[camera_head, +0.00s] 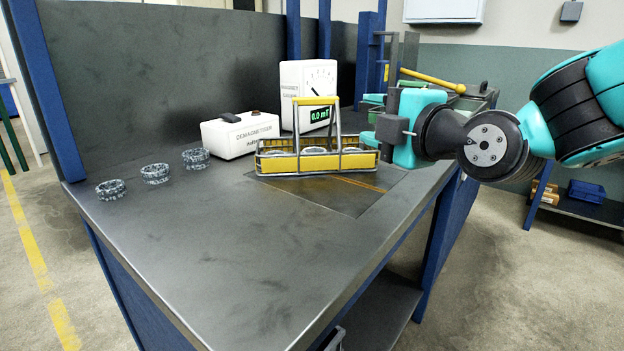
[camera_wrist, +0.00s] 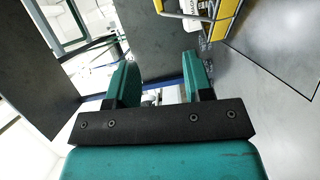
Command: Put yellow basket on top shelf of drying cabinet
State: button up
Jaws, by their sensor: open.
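The yellow basket (camera_head: 318,163) stands upright on the grey workbench, with a tall handle and a yellow grip bar on top. Ring-like parts show inside it. In the wrist view, part of the basket (camera_wrist: 222,18) shows at the top, right of the fingers. My gripper (camera_head: 372,120) is at the right of the basket in the head view, above the bench. In the wrist view my gripper (camera_wrist: 160,85) has its two green fingers apart with nothing held between them. I cannot make out the drying cabinet in either view.
A white demagnetizer (camera_head: 240,135) and a white gauge (camera_head: 308,95) reading 0.0 stand behind the basket. Several rings, one a dark metal ring (camera_head: 155,173), sit at the bench's left. The bench front (camera_head: 230,240) is clear. A yellow-handled tool (camera_head: 432,79) lies behind my gripper.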

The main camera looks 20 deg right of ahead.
jog(key=p, duration=0.9)
send_near(318, 102)
jog(key=shift+n+t, duration=0.3)
jog(key=p+x, duration=0.8)
jog(key=p, duration=0.4)
jog(key=shift+r, duration=0.1)
jog(key=shift+w+a+f+p, duration=0.2)
jog(key=shift+w+f+p, duration=0.15)
jog(key=shift+w+p, duration=0.4)
jog(key=shift+s, duration=0.15)
jog(key=shift+c, duration=0.5)
grip_shut()
